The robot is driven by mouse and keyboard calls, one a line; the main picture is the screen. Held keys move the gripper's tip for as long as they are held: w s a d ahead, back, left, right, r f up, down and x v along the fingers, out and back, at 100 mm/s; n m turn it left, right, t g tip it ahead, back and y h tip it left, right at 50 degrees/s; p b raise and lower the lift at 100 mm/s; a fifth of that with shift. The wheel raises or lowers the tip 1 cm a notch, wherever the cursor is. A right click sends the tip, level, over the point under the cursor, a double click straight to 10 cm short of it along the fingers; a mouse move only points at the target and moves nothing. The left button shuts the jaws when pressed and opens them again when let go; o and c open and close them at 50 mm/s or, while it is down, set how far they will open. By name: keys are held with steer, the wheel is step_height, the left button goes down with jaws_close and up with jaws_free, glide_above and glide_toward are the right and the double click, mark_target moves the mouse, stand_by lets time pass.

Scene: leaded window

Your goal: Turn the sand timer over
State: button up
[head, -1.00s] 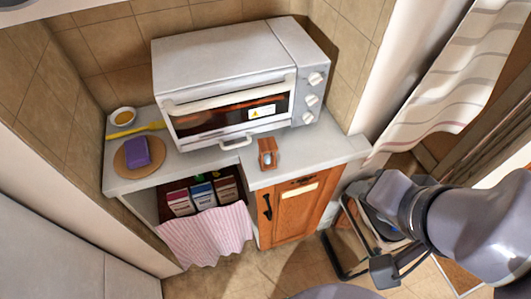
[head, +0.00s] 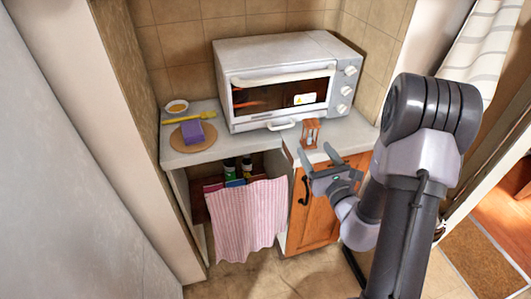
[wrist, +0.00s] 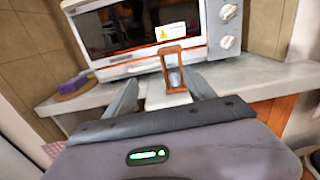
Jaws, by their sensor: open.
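The sand timer (head: 310,133) has a brown wooden frame around a glass. It stands upright on the counter in front of the toaster oven's right part. In the wrist view the timer (wrist: 173,69) shows ahead, between the lines of my two fingers. My gripper (head: 319,160) is open and empty, just in front of the counter edge and short of the timer, not touching it. My fingers also show in the wrist view (wrist: 163,100). How the sand lies inside the glass is too small to tell.
A toaster oven (head: 283,50) stands right behind the timer. To the left are a purple sponge (head: 193,132) on a round board (head: 188,146), a yellow utensil (head: 190,117) and a small bowl (head: 176,106). A pink striped cloth (head: 246,215) hangs below the counter (head: 231,143).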

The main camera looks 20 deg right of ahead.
mark_target(312, 138)
steer(key=shift+m+h, duration=0.4)
steer(key=shift+h, duration=0.2)
steer(key=w+p, duration=0.1)
steer(key=w, duration=0.2)
steer(key=w+d+p, duration=0.1)
steer(key=w+p, duration=0.1)
steer(key=w, duration=0.1)
steer(key=w+d+f+p, duration=0.1)
steer(key=w, duration=0.2)
steer(key=shift+w+d+f, duration=0.1)
steer(key=shift+w, duration=0.05)
steer(key=shift+w+f+p, duration=0.1)
steer(key=shift+w+p, duration=0.25)
steer(key=shift+w, duration=0.15)
jaws_close()
